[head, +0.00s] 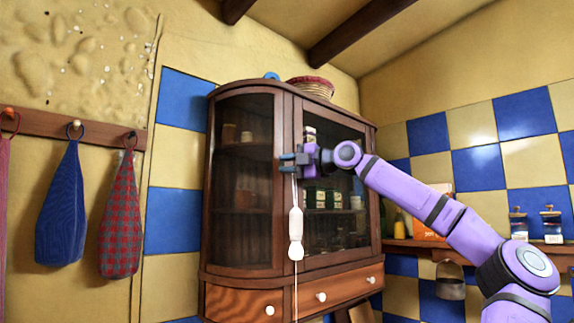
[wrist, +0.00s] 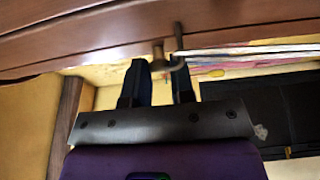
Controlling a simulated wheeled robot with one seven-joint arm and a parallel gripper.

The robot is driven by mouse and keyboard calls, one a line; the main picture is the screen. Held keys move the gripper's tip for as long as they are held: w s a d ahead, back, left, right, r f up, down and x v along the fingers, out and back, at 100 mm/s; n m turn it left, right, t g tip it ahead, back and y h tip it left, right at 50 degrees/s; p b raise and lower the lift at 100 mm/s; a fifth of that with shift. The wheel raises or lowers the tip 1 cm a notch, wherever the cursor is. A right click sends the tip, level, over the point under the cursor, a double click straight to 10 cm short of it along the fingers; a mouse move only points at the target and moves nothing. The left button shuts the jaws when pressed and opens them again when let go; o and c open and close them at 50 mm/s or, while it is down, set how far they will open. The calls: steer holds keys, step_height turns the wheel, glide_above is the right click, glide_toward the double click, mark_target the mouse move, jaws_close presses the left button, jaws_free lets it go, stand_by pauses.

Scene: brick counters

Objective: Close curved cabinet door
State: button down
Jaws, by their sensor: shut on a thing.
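The wooden cabinet (head: 291,130) hangs on the wall in the head view. Its curved glass door (head: 240,170) is on the left side and looks flush or nearly flush with the frame; any small gap cannot be told. My gripper (head: 287,162) is at the upright between the curved door and the flat glass front (head: 340,150). In the wrist view, my gripper's (wrist: 163,70) dark fingers stand either side of a small knob (wrist: 158,52) under the brown wood. The gripper is shut on this knob. The fingers partly hide it.
A white cord with a pull (head: 295,230) hangs just below my gripper. Drawers with white knobs (head: 321,297) run under the doors. A basket (head: 312,86) sits on top. Cloths (head: 60,205) hang at left. A shelf with jars (head: 552,226) is at right.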

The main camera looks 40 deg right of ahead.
steer(key=shift+d, duration=0.2)
steer(key=c, duration=1)
jaws_free()
steer(key=shift+w, duration=0.1)
steer(key=v, duration=1)
steer(key=shift+s+d, duration=0.1)
steer(key=shift+s, duration=0.3)
